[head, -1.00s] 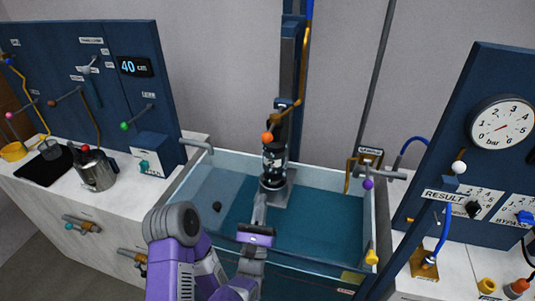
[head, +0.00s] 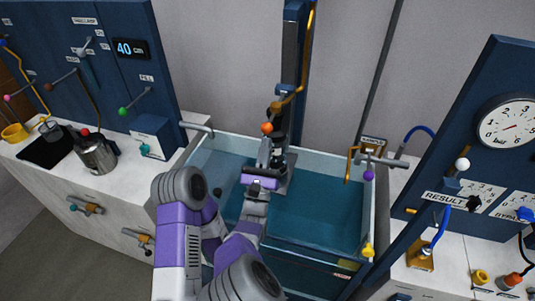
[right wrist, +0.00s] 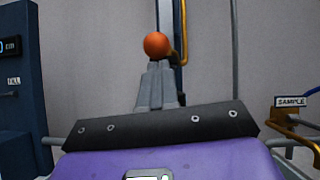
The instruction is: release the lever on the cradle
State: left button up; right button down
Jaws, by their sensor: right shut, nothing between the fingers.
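The lever's orange ball (head: 267,128) sits at the front of the cradle on the blue column above the water tank. An orange-brown rod (head: 290,97) runs up from near it. A dark pump body (head: 281,150) is below and behind, partly hidden by my gripper. My right gripper (head: 265,147) is shut and empty, just below the ball in the head view. In the right wrist view, the orange ball (right wrist: 158,45) shows just above the closed fingertips (right wrist: 157,68); I cannot tell whether they touch. My left gripper is out of view.
The tank (head: 325,200) of blue water lies below, with free room at its right. A SAMPLE tap (head: 372,155) with a purple knob stands right of it. A panel with a gauge (head: 508,122) is far right. A metal pot (head: 97,152) stands on the left counter.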

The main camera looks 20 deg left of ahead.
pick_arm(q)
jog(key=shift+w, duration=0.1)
pick_arm(e)
jog(key=shift+w+r, duration=0.15)
jog(key=shift+w, duration=0.05)
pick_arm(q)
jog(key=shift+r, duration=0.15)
